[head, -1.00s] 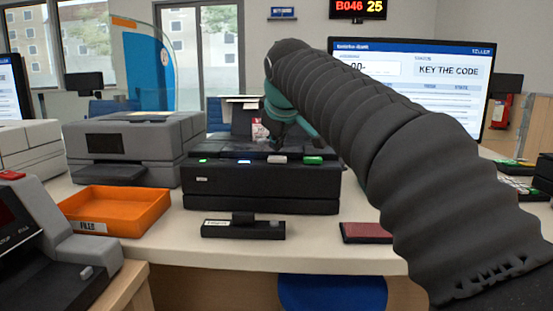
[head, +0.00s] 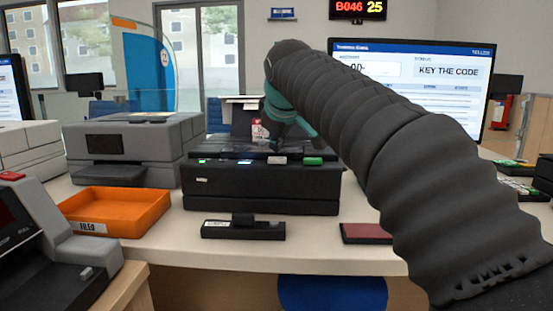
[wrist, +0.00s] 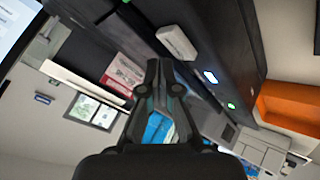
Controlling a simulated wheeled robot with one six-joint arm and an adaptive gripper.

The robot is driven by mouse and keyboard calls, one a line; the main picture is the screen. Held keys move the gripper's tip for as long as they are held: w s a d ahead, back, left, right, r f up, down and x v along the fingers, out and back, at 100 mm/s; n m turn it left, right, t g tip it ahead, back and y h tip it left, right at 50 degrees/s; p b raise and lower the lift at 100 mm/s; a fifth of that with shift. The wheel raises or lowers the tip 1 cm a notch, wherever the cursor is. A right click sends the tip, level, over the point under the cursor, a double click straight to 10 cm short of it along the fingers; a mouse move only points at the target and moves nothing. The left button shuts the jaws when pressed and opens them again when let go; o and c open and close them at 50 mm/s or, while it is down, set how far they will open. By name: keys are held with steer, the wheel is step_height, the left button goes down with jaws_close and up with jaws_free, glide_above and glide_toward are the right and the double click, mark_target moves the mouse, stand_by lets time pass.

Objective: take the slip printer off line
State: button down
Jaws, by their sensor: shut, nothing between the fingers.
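The slip printer appears to be the wide black machine (head: 262,185) in the middle of the counter. Along its front top edge are a small green light (head: 202,161), a pale bluish light (head: 245,161), a grey-white button (head: 279,160) and a green button (head: 313,161). My gripper (head: 275,147) is shut and empty, pointing down just behind and above the grey-white button. In the wrist view the shut fingers (wrist: 160,68) are close to the white button (wrist: 177,42); contact cannot be told. The bluish light (wrist: 211,77) and green light (wrist: 231,106) show lit there.
An orange tray (head: 117,212) and a grey printer (head: 135,147) stand to the left. A small black nameplate stand (head: 243,228) and a dark red pad (head: 366,233) lie in front. A monitor (head: 440,85) behind reads "KEY THE CODE". My arm covers the counter's right part.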

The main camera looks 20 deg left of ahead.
mark_target(277, 159)
steer(key=shift+f, duration=0.25)
steer(key=shift+f, duration=0.2)
steer(key=shift+f+b, duration=0.4)
steer(key=shift+f, duration=0.05)
stand_by(0.9)
steer(key=shift+r, duration=0.1)
steer(key=shift+r+p, duration=0.8)
steer(key=shift+p, duration=0.2)
step_height(277, 159, up, 5)
steer(key=p, duration=0.5)
stand_by(0.5)
